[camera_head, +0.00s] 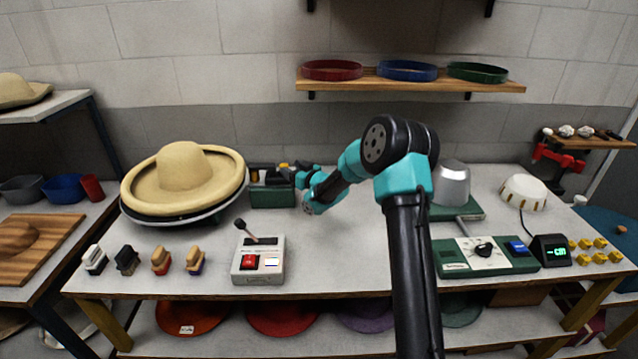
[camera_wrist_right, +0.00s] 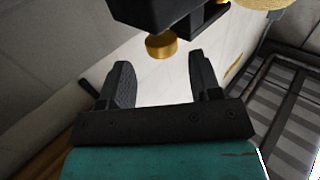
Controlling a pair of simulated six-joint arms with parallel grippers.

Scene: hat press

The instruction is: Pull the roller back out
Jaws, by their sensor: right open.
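A small green-based unit (camera_head: 272,195) with a black top stands right of the straw hat, and I take its black top to be the roller part. Gold or orange bits show on it. My right gripper (camera_head: 291,172) is at this unit's right side, small and partly merged with it in the head view. In the right wrist view the right gripper (camera_wrist_right: 160,76) is open, its two black fingers apart and nothing between them. A black block (camera_wrist_right: 160,12) with a gold knob (camera_wrist_right: 161,46) sits just beyond the fingertips; contact cannot be told. My left gripper is not in view.
The straw hat (camera_head: 183,177) rests on a round stand at left. A grey control box (camera_head: 258,262) with a lever and red switch stands in front. Several brushes (camera_head: 161,261) stand front left. A green panel (camera_head: 484,257) is at right. The table's middle is fairly clear.

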